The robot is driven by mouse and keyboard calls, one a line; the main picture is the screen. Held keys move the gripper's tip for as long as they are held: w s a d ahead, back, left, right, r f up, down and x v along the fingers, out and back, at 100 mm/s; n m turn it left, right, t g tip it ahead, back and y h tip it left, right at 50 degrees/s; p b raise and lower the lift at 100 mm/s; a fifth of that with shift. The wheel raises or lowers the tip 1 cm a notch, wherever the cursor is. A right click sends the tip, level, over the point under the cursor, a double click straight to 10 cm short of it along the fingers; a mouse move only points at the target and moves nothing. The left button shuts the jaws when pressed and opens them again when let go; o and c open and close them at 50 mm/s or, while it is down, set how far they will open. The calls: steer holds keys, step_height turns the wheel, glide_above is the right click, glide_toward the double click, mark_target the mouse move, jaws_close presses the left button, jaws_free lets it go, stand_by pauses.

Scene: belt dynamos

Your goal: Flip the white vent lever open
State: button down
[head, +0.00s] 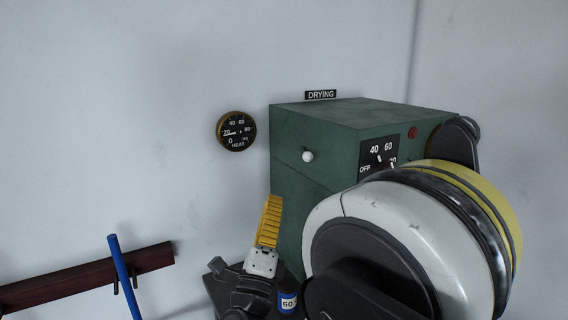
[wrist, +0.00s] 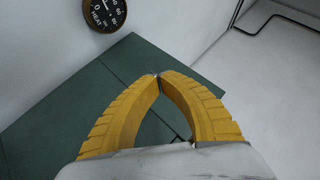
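The white vent lever (head: 308,156) shows in the head view as a small white ball on a short dark stem. It sits on the left face of the green cabinet (head: 335,118). My gripper (head: 273,200) has yellow ribbed fingers and is below and left of the lever, apart from it in the picture. In the wrist view the fingertips of my gripper (wrist: 159,77) meet, with nothing visible held between them. The green cabinet (wrist: 75,100) lies behind the fingers there. I cannot make out the lever in the wrist view.
A round HEAT gauge (head: 236,131) hangs on the wall left of the cabinet. The cabinet front has a dial (head: 378,158) and a red button (head: 412,133). A dark red rail (head: 90,278) with a blue rod (head: 124,275) is at lower left. My arm covers the lower right.

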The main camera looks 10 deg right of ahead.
mark_target(307, 160)
steer(key=f+m+g+h, duration=0.1)
steer(key=m, duration=0.1)
steer(key=s+d+f+m+g+h, duration=0.1)
steer(key=m+h, duration=0.1)
steer(key=s+d+f+m+g+h, duration=0.1)
steer(key=m, duration=0.1)
steer(key=shift+f+h, duration=0.2)
steer(key=shift+h, duration=0.2)
steer(key=x, duration=1.4)
steer(key=shift+r, duration=0.2)
steer(key=shift+r+n+y+p, duration=0.2)
steer(key=shift+n+y+p, duration=0.3)
steer(key=shift+n, duration=0.1)
steer(key=shift+r+n+y+p, duration=0.4)
steer(key=shift+n+y+p, duration=0.25)
steer(key=shift+n+y, duration=0.05)
